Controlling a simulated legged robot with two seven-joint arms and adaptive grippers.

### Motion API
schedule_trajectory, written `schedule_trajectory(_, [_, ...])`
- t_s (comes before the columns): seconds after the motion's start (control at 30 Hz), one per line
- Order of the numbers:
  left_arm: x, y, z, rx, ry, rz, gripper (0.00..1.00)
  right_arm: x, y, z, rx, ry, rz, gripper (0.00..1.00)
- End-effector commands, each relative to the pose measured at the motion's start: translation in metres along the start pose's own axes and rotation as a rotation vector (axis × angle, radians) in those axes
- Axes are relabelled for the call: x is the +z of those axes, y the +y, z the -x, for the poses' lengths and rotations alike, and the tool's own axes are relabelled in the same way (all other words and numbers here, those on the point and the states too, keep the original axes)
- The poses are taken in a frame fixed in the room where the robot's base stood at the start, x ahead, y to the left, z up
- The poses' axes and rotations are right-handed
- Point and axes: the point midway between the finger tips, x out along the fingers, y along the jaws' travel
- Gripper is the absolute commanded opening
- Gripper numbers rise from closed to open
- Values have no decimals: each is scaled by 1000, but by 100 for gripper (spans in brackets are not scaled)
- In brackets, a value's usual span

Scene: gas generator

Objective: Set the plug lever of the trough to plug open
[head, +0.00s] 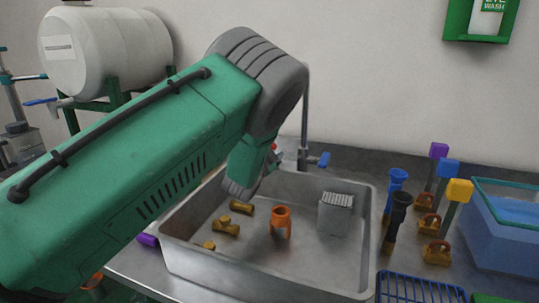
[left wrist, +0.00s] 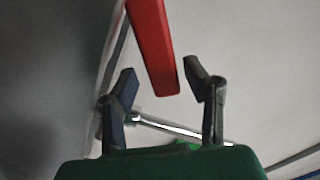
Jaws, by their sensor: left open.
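The trough (head: 190,258) is a grey metal basin set in the bench, in the middle of the head view. My left arm crosses that view and bends down at the trough's back left; its gripper is mostly hidden behind the arm. In the left wrist view my left gripper (left wrist: 165,82) is open, with two dark fingers apart. A red lever-like bar (left wrist: 152,45) hangs ahead of the fingertips, between their lines, not visibly gripped. A small red piece (head: 274,147) shows past my arm near the tap; I cannot tell if it is the same bar. My right gripper is not seen.
A tap (head: 304,110) with a blue handle (head: 322,159) stands behind the trough. Inside are an orange piece (head: 281,222), brass fittings (head: 226,226) and a grey block (head: 336,213). Right are funnels (head: 398,213), colored-top tools (head: 459,191) and a blue tank (head: 512,235).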

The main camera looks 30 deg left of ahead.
Motion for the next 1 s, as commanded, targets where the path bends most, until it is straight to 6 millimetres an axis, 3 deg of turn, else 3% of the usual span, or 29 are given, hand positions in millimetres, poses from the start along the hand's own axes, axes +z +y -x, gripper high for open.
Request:
schedule_trajectory(0.6, [0, 2, 107, 3, -2, -2, 41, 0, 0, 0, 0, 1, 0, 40])
schedule_trajectory(1.0, [0, 2, 118, 3, -2, -1, 41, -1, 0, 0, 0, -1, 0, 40])
